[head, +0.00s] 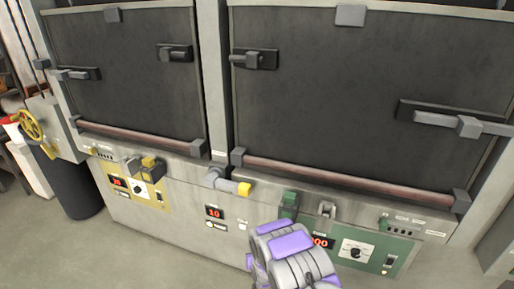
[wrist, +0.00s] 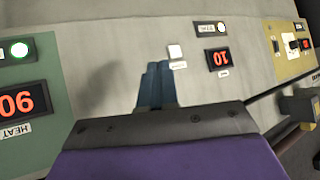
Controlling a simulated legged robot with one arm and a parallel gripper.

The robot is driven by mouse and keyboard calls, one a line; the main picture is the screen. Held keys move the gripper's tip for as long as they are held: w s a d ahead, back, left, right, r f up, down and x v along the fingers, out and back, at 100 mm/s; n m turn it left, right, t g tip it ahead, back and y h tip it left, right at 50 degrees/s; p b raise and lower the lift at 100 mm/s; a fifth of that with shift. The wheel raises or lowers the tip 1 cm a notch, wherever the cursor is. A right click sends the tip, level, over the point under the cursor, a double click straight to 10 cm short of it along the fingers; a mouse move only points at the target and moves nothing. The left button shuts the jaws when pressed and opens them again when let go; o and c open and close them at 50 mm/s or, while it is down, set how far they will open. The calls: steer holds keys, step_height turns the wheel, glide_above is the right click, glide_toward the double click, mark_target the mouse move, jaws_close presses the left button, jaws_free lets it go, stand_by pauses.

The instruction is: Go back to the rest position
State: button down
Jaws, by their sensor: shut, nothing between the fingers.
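My gripper shows in the wrist view (wrist: 158,68) with its two blue-grey fingers together and nothing between them. Whether the tips touch the cabinet, I cannot tell. In the head view my purple and grey arm reaches in from the bottom, and the fingers are hidden. The arm covers part of the green control panel (head: 392,258) and of its red display (head: 320,243).
Two large dark oven doors (head: 122,75) (head: 365,85) with latches stand above the controls. A yellow panel (head: 157,199) is at left, and a red "10" display (head: 214,212) is between the panels. A grey lever with a yellow tip (head: 243,189) sticks out.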

steer(key=s+d+r+g+h, duration=0.1)
steer(key=s+d+r+g, duration=0.1)
steer(key=s+d+r, duration=0.45)
steer(key=s+d+r+m+g+h, duration=0.1)
steer(key=s+r+g, duration=0.15)
steer(key=r, duration=0.75)
steer(key=s+d+r+g+h, duration=0.1)
steer(key=s+d+r, duration=0.35)
steer(key=r, duration=0.45)
steer(key=s+d+r+g, duration=0.1)
steer(key=s+r, duration=0.3)
steer(key=s, duration=0.8)
steer(key=s+r+g, duration=0.3)
steer(key=s+r, duration=0.2)
steer(key=s, duration=0.7)
steer(key=s+d+r+g, duration=0.1)
steer(key=s+r, duration=0.4)
steer(key=s, duration=0.7)
steer(key=shift+s+d+g+y, duration=0.3)
steer(key=shift+g, duration=0.45)
